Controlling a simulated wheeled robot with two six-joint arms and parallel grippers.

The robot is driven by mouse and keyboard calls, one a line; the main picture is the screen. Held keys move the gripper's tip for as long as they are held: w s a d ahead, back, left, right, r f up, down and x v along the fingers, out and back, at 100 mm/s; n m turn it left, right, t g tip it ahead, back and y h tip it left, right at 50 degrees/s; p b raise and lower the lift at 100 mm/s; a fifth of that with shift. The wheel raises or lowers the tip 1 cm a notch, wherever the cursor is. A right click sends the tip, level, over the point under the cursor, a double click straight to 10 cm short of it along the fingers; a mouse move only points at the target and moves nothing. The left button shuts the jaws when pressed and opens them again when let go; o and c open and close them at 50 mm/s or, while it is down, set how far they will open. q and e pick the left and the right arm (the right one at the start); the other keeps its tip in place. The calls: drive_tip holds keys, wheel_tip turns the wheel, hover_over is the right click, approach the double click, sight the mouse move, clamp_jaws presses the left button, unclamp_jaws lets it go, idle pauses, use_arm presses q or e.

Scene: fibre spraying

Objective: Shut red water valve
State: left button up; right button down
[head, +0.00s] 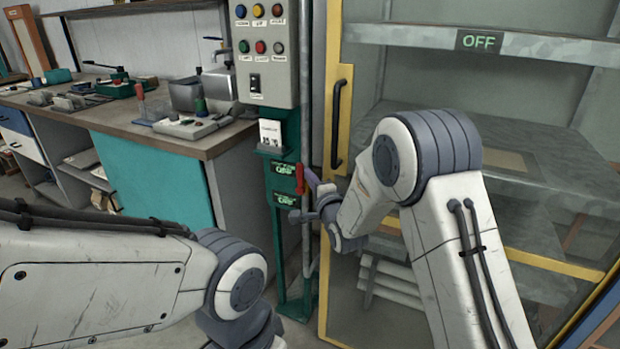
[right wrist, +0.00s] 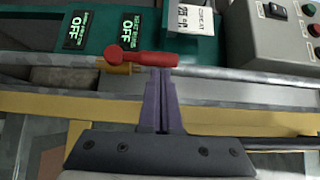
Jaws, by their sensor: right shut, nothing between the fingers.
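The red water valve handle (head: 300,178) is on a vertical pipe beside the green post, below the control box. In the right wrist view the red handle (right wrist: 140,58) lies roughly in line with the grey pipe, above a brass-coloured fitting. My right gripper (head: 313,182) is shut and empty, its purple fingers at the handle. In the right wrist view its fingertips (right wrist: 160,71) meet the free end of the handle; whether they touch cannot be told. My left arm shows at the lower left, but its gripper is out of view.
A control box (head: 264,50) with coloured buttons hangs above the valve. A yellow-framed glass booth door (head: 342,100) with a black handle stands right of the pipe. A workbench (head: 170,140) with tools is at left.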

idle(0.3)
use_arm(q)
drive_tip(key=shift+d+r+p, duration=0.1)
drive_tip(key=shift+r+p, duration=0.45)
